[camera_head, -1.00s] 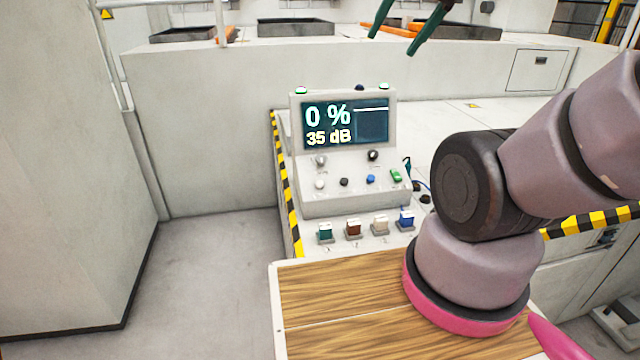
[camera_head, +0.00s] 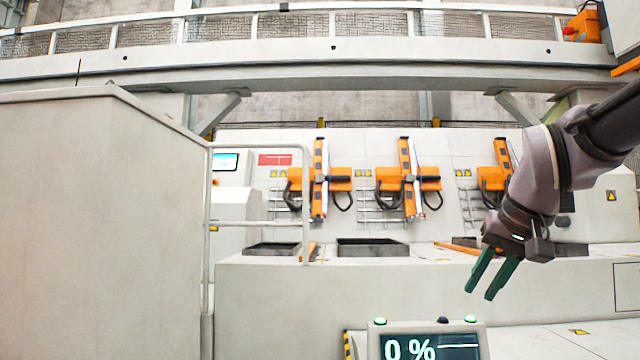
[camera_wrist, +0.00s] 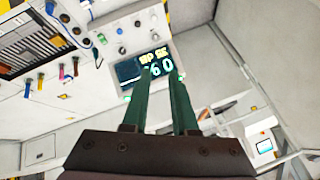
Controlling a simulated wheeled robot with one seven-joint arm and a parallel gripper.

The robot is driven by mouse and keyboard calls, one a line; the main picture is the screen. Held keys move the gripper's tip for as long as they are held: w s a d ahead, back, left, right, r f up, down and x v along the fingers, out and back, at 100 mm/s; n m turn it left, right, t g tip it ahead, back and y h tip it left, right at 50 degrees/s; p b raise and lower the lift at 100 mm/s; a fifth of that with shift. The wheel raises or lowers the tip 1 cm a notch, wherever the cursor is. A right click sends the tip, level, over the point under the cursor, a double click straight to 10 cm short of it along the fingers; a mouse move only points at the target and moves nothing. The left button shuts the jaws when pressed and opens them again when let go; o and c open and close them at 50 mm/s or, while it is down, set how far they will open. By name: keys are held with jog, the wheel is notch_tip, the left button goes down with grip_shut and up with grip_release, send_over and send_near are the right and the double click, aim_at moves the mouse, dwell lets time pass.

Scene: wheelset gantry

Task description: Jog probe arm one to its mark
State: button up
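Three orange probe arms stand in a row on the back wall: a left one (camera_head: 319,180), a middle one (camera_head: 408,180) and a right one (camera_head: 494,182). No number is readable on them. The control console (camera_head: 376,342) shows only its top at the bottom edge, with a screen (camera_head: 450,350) reading 0 %. In the wrist view the console (camera_wrist: 118,32) appears upside down, with its lit screen (camera_wrist: 130,68), knobs and buttons. My gripper (camera_head: 480,293) hangs in the air above the console, its two green fingers apart with nothing between them.
A pale cabinet (camera_head: 100,220) fills the left, with a white railing (camera_head: 258,146) beside it. Dark trays (camera_head: 372,247) lie on the ledge under the probe arms. In the wrist view, coloured switches (camera_wrist: 40,80) sit beside the console.

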grip_shut()
dwell(1.4)
